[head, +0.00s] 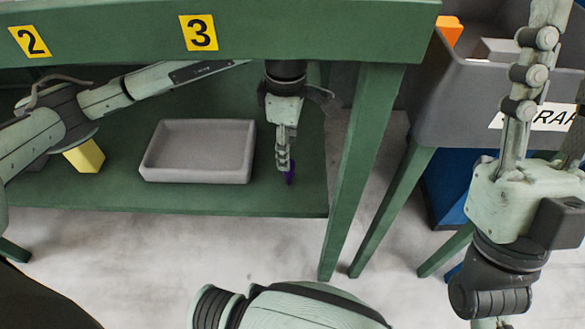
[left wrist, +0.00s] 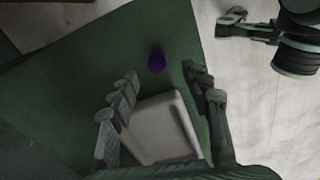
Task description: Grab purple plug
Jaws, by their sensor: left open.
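The purple plug (head: 290,174) stands on the green lower shelf (head: 230,200), near its right end and to the right of a grey tray. In the left wrist view the plug (left wrist: 157,61) shows as a dark purple round shape, just beyond the fingertips and between their lines. My left gripper (head: 283,163) reaches down under the tabletop, its fingers over the plug and partly hiding it. In the left wrist view the left gripper (left wrist: 160,74) is open with nothing between its fingers. My right gripper (head: 562,60) is raised at the right edge, fingers up, apart and empty.
The grey tray (head: 200,178) lies close left of the plug. A yellow block (head: 85,156) is farther left. The green tabletop edge (head: 120,43) hangs above, and a table leg (head: 352,170) stands to the right. A grey scrap bin (head: 455,110) is beyond it.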

